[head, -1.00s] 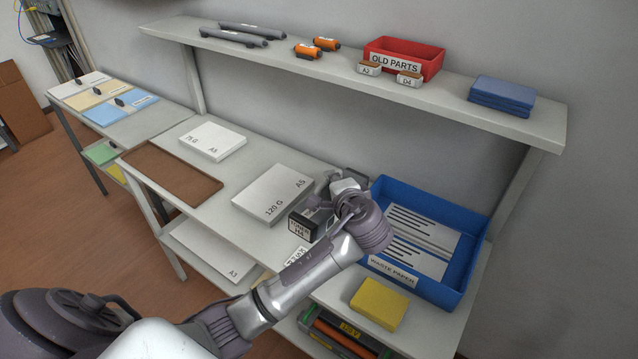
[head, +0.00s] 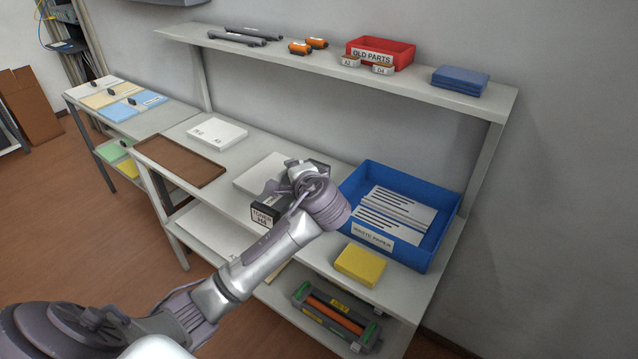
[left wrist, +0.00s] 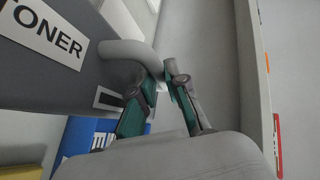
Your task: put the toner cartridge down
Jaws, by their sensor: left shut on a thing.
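The toner cartridge (head: 264,215) is a dark box with a white "TONER H4" label on its near end. It is at the bench, in front of the white paper pack and left of the blue bin. My left gripper (head: 277,188) is over it. In the left wrist view the fingers (left wrist: 160,78) are closed at the curved grey handle (left wrist: 132,50) of the cartridge (left wrist: 60,85). I cannot tell whether its underside touches the bench, as my arm and the box hide it. My right gripper is not in view.
The bench (head: 222,182) also bears a brown tray (head: 178,161), a paper pack (head: 217,133), another paper pack (head: 255,175) partly hidden, a blue waste paper bin (head: 448,232) and a yellow pad (head: 360,265). A grey-orange unit (head: 335,315) lies on the lower shelf.

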